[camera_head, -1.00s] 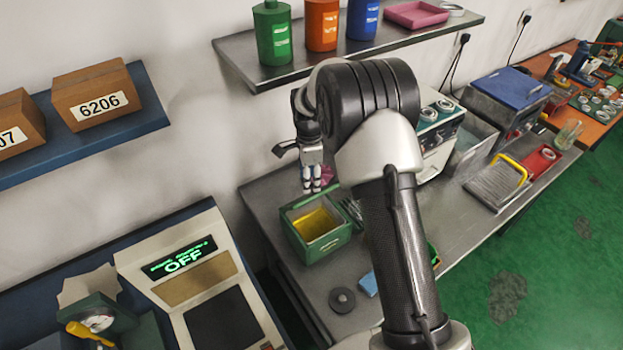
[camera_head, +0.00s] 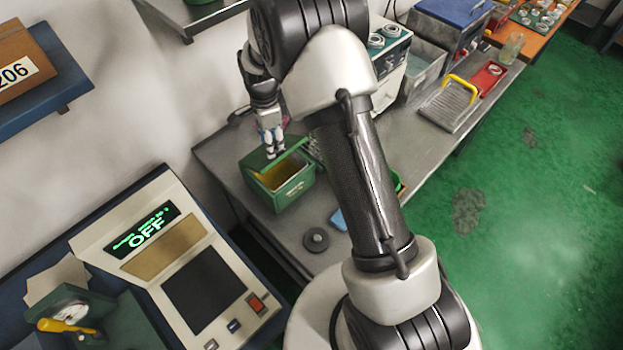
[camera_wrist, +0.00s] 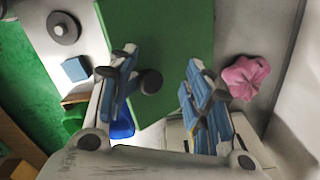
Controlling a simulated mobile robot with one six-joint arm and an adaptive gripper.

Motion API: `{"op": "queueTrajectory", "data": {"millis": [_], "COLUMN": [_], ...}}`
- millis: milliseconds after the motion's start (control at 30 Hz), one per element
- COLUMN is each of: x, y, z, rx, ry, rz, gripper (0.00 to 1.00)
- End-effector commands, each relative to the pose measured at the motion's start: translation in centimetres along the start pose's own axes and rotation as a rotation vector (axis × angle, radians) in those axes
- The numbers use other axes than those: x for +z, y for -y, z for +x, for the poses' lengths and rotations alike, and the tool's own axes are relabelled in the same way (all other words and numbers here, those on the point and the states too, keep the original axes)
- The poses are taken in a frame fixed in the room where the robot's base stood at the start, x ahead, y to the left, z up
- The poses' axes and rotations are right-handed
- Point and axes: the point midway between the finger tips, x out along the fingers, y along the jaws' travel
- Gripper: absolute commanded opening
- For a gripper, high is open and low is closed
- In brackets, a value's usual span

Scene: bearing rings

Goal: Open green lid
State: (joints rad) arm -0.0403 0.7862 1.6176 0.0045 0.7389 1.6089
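A green box (camera_head: 290,196) stands on the grey metal bench, with a yellow interior showing. A green lid (camera_head: 262,157) appears to sit tilted over its back part; I cannot tell exactly how far it is raised. In the wrist view the flat green lid (camera_wrist: 175,40) fills the upper middle, with a dark round knob (camera_wrist: 151,82) on it. My gripper (camera_head: 270,150) points down just above the box. In the wrist view my gripper (camera_wrist: 165,92) has its two fingers apart, with the knob between them, close to the left finger. No grip on it shows.
A grey disc (camera_head: 315,240) and a blue block (camera_head: 338,219) lie on the bench before the box. A pink crumpled thing (camera_wrist: 245,78) lies beside the lid. A machine reading OFF (camera_head: 150,232) stands at left.

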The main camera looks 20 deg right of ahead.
Motion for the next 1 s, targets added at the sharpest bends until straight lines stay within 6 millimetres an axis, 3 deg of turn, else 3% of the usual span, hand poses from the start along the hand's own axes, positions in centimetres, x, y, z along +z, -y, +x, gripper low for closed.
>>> {"op": "queueTrajectory", "data": {"millis": [200,433,500,1000], "x": [-1.5,-2.4,-2.3,-2.3], "y": [-3.0,-5.0,-4.7,-4.7], "z": [3.4,6.9,4.3,-5.9], "rx": [0.001,-0.001,-0.007,-0.006], "ry": [-0.002,-0.003,-0.003,-0.003], "rz": [0.000,0.000,-0.001,-0.001], "gripper": [0.43,0.43,0.43,0.43]}}
